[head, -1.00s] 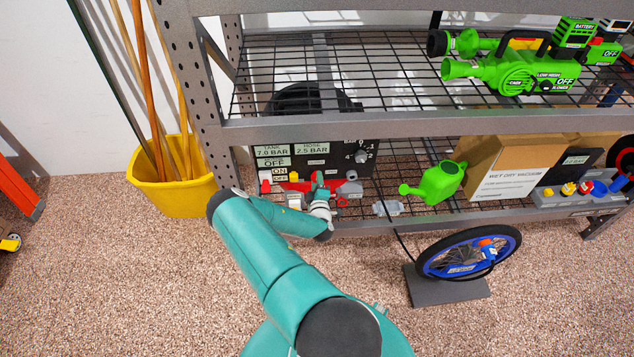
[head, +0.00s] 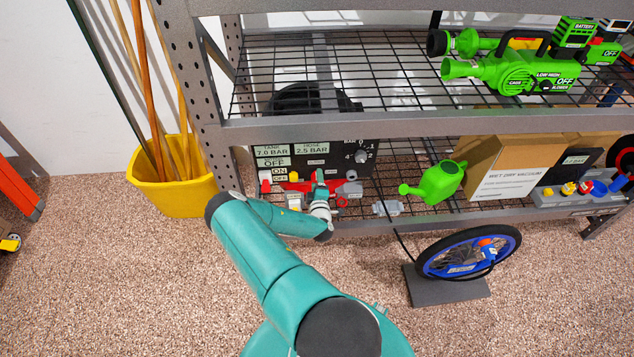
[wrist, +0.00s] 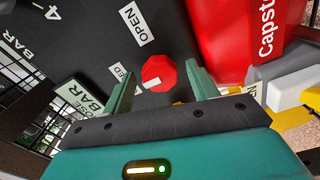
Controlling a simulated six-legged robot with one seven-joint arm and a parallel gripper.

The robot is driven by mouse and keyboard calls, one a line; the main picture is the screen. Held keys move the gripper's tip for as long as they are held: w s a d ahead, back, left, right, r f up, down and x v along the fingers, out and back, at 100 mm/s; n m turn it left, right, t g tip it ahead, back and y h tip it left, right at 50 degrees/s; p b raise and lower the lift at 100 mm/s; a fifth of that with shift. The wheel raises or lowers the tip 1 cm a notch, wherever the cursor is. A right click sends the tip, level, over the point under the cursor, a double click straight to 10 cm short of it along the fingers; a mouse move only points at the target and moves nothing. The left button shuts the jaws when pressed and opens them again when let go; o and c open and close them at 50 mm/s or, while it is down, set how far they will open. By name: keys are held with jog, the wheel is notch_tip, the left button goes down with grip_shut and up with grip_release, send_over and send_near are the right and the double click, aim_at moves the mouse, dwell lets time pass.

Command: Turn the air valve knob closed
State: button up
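The air valve knob (wrist: 159,71) is red and many-sided, on a dark panel (wrist: 88,40) in the wrist view. A pale mark on it points to the lower left. An "OPEN" label (wrist: 137,23) lies up and left of it. A second label (wrist: 122,74), ending in "ED", is partly hidden behind the left finger. My gripper (wrist: 160,77) is open, one finger on each side of the knob, with visible gaps; contact is not seen. In the head view my gripper (head: 319,190) is at the panel's lower front, and I cannot make out the knob.
The panel stands on the lower wire shelf (head: 420,207). A red body marked "Capst" (wrist: 245,35) is close right of the knob in the wrist view. A green watering can (head: 438,182) and a cardboard box (head: 500,168) stand to the right. A yellow bucket (head: 172,190) is left.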

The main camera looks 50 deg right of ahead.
jog(key=v, duration=1.4)
jog(key=shift+d, duration=0.1)
